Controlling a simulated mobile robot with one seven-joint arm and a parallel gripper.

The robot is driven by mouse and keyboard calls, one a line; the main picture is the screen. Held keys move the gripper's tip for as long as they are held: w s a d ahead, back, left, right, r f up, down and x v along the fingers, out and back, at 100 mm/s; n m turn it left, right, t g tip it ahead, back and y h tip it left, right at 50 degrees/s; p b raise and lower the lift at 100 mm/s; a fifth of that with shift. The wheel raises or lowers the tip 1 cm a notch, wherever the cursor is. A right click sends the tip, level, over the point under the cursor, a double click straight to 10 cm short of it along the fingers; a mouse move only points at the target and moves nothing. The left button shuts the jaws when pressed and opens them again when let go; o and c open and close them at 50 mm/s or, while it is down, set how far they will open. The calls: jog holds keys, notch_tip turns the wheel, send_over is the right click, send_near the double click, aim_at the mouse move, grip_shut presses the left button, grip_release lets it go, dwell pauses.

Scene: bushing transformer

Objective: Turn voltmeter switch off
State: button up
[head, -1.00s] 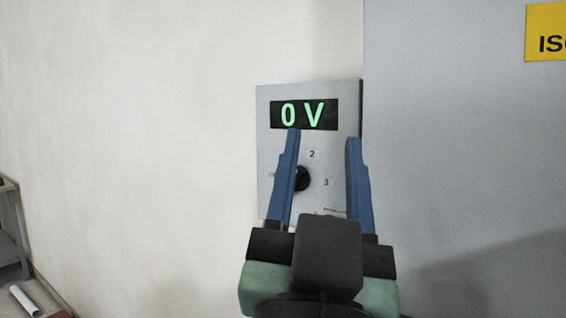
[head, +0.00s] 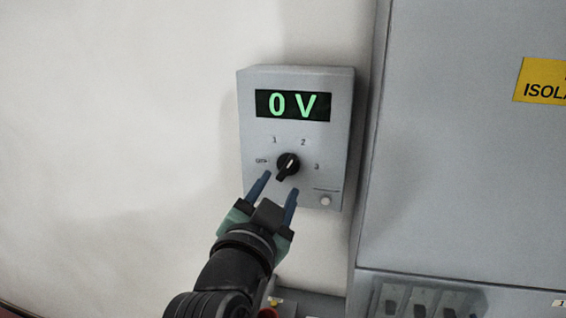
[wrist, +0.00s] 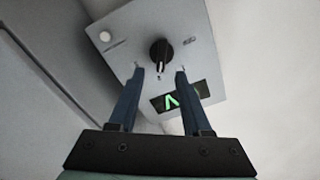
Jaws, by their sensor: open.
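The voltmeter (head: 254,185) is a grey wall box with a green display (head: 293,105) reading "0 V". Its black rotary switch (head: 288,164) has a white mark that appears to point up toward 2. The positions OFF, 1, 2 and 3 run around it, with OFF at the left. My gripper (head: 280,182) is open, just below the switch in the head view. In the wrist view, where the box looks upside down, the switch (wrist: 159,54) lies just beyond and between the fingertips (wrist: 160,70). Nothing is held, and I cannot tell whether the fingers touch it.
A large grey cabinet (head: 455,170) with a yellow sign (head: 538,80) stands close to the right of the voltmeter. A small white button (head: 325,200) sits at the box's lower right. Bare wall (head: 120,120) is clear to the left.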

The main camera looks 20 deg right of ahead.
aim_at(287, 169)
jog(key=shift+p+x, duration=0.85)
jog(key=shift+x, duration=2.35)
jog(key=shift+a, duration=0.1)
jog(key=shift+c, duration=0.3)
grip_shut()
